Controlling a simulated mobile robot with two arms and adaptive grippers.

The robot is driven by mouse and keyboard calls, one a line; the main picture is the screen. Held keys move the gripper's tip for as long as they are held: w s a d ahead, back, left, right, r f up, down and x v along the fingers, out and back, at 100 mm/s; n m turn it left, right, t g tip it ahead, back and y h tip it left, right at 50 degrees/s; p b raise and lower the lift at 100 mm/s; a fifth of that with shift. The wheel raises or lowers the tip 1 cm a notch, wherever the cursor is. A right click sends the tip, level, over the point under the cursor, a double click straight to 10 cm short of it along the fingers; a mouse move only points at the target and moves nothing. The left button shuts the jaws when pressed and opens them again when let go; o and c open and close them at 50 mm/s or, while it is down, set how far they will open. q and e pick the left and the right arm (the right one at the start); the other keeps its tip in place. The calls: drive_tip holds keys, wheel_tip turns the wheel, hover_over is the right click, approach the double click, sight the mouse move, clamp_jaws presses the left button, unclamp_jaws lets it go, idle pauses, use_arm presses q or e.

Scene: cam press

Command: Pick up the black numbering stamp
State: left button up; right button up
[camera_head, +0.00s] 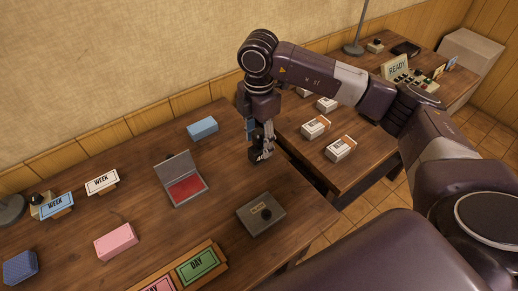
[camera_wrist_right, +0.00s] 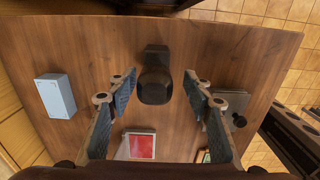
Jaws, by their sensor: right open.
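The black numbering stamp (camera_wrist_right: 155,76) stands on the wooden table in the right wrist view, in line with the gap between my right gripper's two fingertips. My right gripper (camera_head: 260,156) points down over the table in the head view; it is open, with its fingers apart on either side of the stamp in the right wrist view (camera_wrist_right: 160,84). I cannot tell how far above the stamp the fingertips are. In the head view the stamp cannot be made out clearly behind the gripper. My left gripper is not in view.
White boxes (camera_head: 341,149) sit on the table beyond the gap.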

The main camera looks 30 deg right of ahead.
sight(259, 151)
drive_tip(key=f, duration=0.1)
drive_tip(key=f+p, duration=0.1)
drive_tip(key=f, duration=0.1)
drive_tip(key=f+p, duration=0.1)
drive_tip(key=shift+w+d+f, duration=0.2)
drive_tip(key=shift+w+f, duration=0.1)
drive_tip(key=shift+f, duration=0.6)
drive_tip(key=shift+w, duration=0.1)
drive_tip(key=c, duration=1.2)
